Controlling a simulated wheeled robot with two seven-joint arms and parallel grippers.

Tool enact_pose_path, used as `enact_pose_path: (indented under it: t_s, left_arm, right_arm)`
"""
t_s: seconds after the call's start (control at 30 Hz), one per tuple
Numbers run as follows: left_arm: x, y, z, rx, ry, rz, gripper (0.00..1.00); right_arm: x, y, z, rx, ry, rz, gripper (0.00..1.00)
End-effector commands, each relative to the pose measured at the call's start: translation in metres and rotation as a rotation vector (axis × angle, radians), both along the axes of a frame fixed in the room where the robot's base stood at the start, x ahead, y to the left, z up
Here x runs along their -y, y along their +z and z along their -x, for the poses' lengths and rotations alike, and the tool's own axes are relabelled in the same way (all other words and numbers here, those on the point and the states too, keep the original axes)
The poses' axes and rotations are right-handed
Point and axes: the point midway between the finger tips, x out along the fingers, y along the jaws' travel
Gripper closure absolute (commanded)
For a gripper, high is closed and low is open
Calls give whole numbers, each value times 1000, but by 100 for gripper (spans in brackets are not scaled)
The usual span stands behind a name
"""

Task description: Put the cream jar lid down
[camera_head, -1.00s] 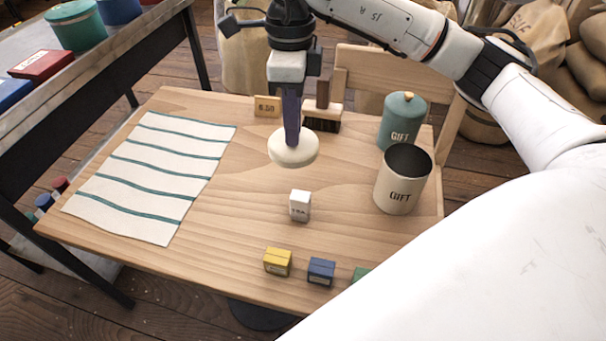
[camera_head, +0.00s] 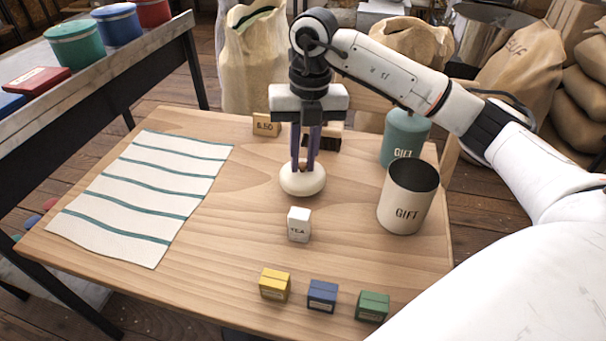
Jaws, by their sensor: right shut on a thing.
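The cream jar lid (camera_head: 302,182) is a round cream disc with a small brownish knob, level over the middle of the table. My right gripper (camera_head: 303,166) points straight down above it and is shut on its knob. The lid is on or very close to the wood; I cannot tell if it touches. The open cream jar (camera_head: 407,198), marked GIFT, stands upright to the right of the lid. My left gripper is not in view.
A white TEA box (camera_head: 299,225) stands just in front of the lid. Yellow (camera_head: 274,285), blue (camera_head: 322,296) and green (camera_head: 372,306) boxes line the front edge. A teal jar (camera_head: 404,137), price sign (camera_head: 266,125) and brush (camera_head: 328,138) stand behind. A striped cloth (camera_head: 140,195) lies left.

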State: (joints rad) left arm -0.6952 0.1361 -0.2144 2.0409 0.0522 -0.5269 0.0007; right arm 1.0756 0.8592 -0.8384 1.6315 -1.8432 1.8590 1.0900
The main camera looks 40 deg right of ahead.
Motion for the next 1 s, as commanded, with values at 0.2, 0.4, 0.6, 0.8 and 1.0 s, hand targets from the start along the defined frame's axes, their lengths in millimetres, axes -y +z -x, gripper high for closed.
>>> enact_pose_path:
  t_s: [0.2,0.4,0.6,0.8,1.0]
  left_arm:
    - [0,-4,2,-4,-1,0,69]
    - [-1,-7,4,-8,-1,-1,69]
    - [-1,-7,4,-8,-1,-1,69]
    - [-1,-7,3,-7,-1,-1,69]
    - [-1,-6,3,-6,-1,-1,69]
  right_arm:
    - [0,-23,1,-1,0,0,100]
    - [0,-40,0,2,1,0,100]
    - [0,-40,0,2,1,0,100]
    - [0,-41,0,2,1,1,66]
    - [0,-41,0,1,1,0,66]
